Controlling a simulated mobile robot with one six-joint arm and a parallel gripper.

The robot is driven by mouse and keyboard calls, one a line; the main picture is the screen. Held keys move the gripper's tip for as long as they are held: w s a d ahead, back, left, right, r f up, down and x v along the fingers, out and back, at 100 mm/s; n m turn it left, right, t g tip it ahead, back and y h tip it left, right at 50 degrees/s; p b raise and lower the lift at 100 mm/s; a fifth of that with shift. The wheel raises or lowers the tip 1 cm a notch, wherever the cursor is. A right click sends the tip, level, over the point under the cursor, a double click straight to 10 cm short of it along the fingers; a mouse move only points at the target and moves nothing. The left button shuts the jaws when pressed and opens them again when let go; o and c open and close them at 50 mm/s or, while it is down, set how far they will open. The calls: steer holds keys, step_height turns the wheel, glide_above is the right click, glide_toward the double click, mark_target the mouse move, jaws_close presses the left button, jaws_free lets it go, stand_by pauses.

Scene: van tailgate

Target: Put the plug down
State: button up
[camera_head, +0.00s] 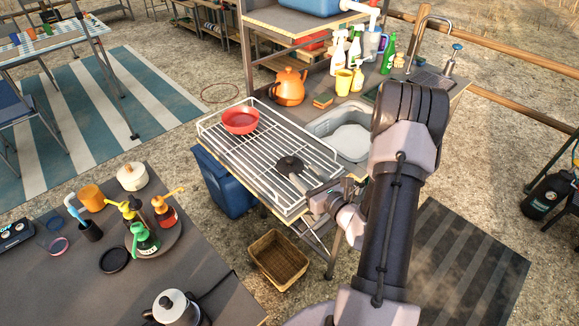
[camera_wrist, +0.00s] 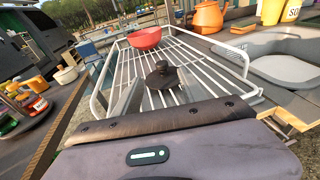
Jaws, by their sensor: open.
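The black plug (camera_head: 290,165) is a small round disc with a raised knob. It rests on the wire drying rack (camera_head: 215,134), towards the rack's front right. In the wrist view the plug (camera_wrist: 162,75) stands upright on the bars, just ahead of the fingers. My gripper (camera_head: 304,174) is low over the rack with its two fingers apart. In the wrist view the fingers of my gripper (camera_wrist: 160,84) lie to either side of the plug's near edge. I cannot tell whether either finger touches it.
A red bowl (camera_head: 240,120) sits on the rack's far left. The sink basin (camera_head: 347,136) is to the right, with an orange kettle (camera_head: 289,87) and a sponge (camera_head: 322,101) behind. The rack has a raised wire rim. Bare bars lie between bowl and plug.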

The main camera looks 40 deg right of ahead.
mark_target(292, 160)
steer(key=w, duration=0.2)
steer(key=w+b, duration=0.1)
steer(key=w, duration=0.4)
steer(key=shift+d+f+b, duration=0.3)
steer(key=shift+d+b, duration=0.05)
steer(key=shift+d, duration=0.05)
jaws_close()
